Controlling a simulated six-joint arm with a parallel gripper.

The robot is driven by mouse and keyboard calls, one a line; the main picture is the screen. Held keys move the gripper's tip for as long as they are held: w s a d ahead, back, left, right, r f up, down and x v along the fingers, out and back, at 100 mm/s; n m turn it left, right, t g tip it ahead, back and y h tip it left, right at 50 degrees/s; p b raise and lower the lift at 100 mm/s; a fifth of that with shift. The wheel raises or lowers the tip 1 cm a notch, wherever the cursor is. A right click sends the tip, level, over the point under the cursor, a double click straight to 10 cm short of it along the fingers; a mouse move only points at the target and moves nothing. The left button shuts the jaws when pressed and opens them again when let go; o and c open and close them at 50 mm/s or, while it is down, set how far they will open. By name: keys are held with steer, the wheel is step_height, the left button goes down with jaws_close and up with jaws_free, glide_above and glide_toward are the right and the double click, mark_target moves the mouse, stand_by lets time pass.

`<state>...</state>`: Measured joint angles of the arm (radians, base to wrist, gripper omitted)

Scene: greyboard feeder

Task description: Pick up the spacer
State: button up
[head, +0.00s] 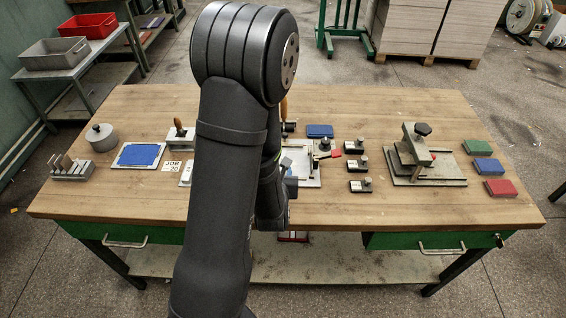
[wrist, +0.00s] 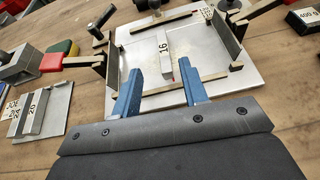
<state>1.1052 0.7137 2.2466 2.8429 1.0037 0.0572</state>
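A light grey bar marked 16 (wrist: 165,52), which looks like a spacer, lies on the pale metal plate of a fixture (wrist: 222,82) in the wrist view. My gripper (wrist: 158,70) is open, with its two blue fingers spread at the near end of the bar. The fingers are apart from each other with nothing clamped between them. I cannot tell the height of the fingertips above the plate. In the head view my arm covers most of the fixture (head: 312,183), and the bar cannot be made out there.
Bars marked 24 and 20 (wrist: 35,112) lie at the left of the wrist view. Upright metal cheeks (wrist: 228,42) flank the plate. Black weights (head: 358,186) stand right of the fixture, then a press (head: 440,171) and coloured pads (head: 489,167). The table's front right is clear.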

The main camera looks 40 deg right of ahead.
steer(key=shift+x, duration=3.35)
steer(key=shift+s+d, duration=0.15)
steer(key=shift+s, duration=0.05)
jaws_close()
